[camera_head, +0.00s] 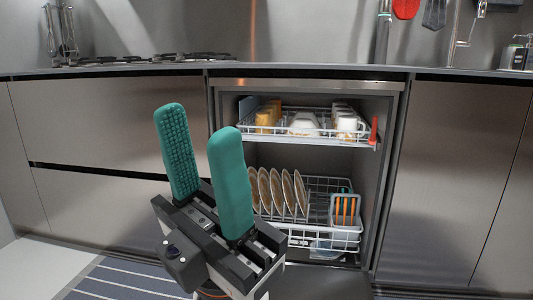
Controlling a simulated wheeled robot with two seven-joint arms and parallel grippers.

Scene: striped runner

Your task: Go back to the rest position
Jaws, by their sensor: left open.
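My left gripper (206,166) is open and empty, its two green padded fingers pointing up and apart. It is in the front of the head view, before the open dishwasher (386,200), and hides part of the dishwasher's left side. My right gripper is not in view.
The upper rack (330,136) holds cups and a white bowl (303,123). The lower rack (310,240) holds several plates (277,192) and a cutlery basket (345,212) with orange-handled pieces. A counter (440,75) runs above. A striped runner (120,280) lies on the floor.

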